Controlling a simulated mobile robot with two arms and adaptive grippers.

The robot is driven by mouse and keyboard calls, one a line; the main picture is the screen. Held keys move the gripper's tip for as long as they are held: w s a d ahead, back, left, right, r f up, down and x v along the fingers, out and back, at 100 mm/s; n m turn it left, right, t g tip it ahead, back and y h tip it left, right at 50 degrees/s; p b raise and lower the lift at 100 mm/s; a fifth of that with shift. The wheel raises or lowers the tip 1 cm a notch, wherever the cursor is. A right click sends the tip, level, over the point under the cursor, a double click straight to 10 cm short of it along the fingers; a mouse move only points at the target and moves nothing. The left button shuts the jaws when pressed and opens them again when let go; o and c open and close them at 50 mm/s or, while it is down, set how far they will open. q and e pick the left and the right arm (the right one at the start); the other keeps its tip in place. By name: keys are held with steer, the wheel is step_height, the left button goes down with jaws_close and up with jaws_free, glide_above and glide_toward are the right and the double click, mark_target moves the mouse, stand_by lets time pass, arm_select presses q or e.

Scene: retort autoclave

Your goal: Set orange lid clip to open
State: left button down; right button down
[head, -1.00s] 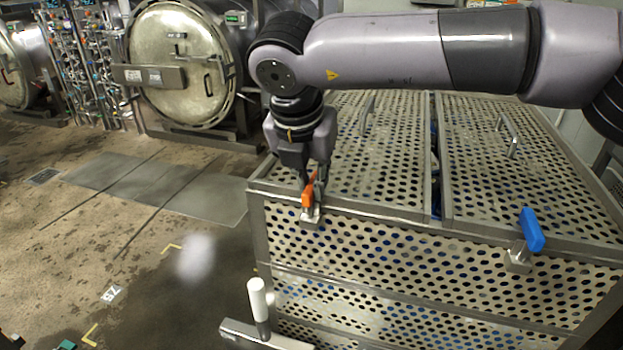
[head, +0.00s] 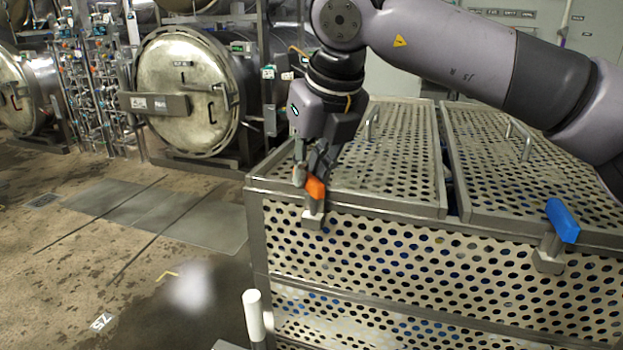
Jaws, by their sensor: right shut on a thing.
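The orange lid clip (head: 315,187) sits on a metal bracket at the top front edge of the perforated metal crate (head: 350,207), near its left corner. The clip's handle is tilted, leaning up and to the left. My right gripper (head: 308,180) comes down from above and is shut on the orange clip, its fingers hiding part of the handle. A blue lid clip (head: 562,221) stands tilted on its own bracket farther right on the same edge. My left gripper is not in view.
Two perforated lids with handles (head: 372,122) cover the crate. A white upright handle (head: 253,315) stands in front of the crate's left corner. Round retort doors (head: 187,92) are at the back left. The floor on the left is mostly clear.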

steer(key=n+y, duration=0.1)
steer(key=n, duration=0.2)
steer(key=shift+s+a+r+n+g, duration=0.1)
steer(key=shift+n+g, duration=0.3)
steer(key=n+p, duration=0.1)
steer(key=n, duration=0.1)
steer(key=n+g+y+p, duration=0.1)
steer(key=n, duration=0.1)
steer(key=shift+s+a+n+g, duration=0.1)
steer(key=shift+s+n+g, duration=0.05)
steer(key=shift+n+g, duration=0.15)
steer(key=c, duration=1.6)
jaws_free()
steer(key=shift+r, duration=0.2)
steer(key=v, duration=1.1)
steer(key=shift+d+r, duration=0.2)
steer(key=shift+d, duration=0.05)
